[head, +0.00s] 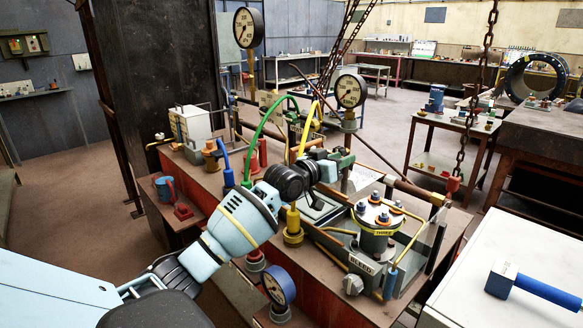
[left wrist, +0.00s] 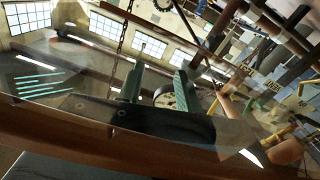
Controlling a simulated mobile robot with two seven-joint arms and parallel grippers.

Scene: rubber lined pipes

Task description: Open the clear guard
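The clear guard (left wrist: 85,75) looks like a see-through pane across the left wrist view, with teal stripes seen on or through its left part. Its outline is hard to make out in the head view, around the bolted cylinder (head: 378,232) on the red bench. My left gripper (head: 343,160) is above the bench, behind that cylinder and below the middle gauge. In the left wrist view its two green fingers (left wrist: 157,85) stand apart with nothing held between them. Whether they touch the guard cannot be told. My right gripper is not in view.
A pressure gauge (head: 351,91) stands close behind the left gripper. Green and yellow hoses (head: 305,130) arch beside it. A chain (head: 470,100) hangs to the right. A blue mallet (head: 530,285) lies on the white surface at the right.

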